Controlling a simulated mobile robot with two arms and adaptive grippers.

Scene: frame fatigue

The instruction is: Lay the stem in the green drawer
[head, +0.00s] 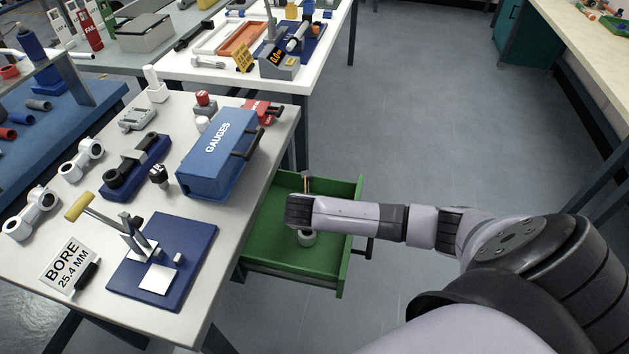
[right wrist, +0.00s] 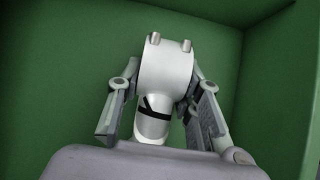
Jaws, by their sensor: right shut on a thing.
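The green drawer (head: 270,248) is pulled out from the right side of the near workbench. My right arm reaches over it from the right, with the right gripper (head: 300,212) above or inside it; the wrist hides the fingers. In the right wrist view, the right gripper (right wrist: 163,105) is shut on the stem (right wrist: 166,70), a pale metal cylinder with a wide head, two small pegs and a dark band on its narrower part. Green drawer walls surround it there. I cannot tell whether the stem touches the drawer floor. My left gripper is not in view.
The grey workbench (head: 235,225) holds a blue GAUGES case (head: 205,170), a blue mat (head: 195,255) with a yellow-handled press, and a BORE sign (head: 69,265). The drawer's front and dark handle (head: 369,247) lie beside my forearm. Open floor is to the right.

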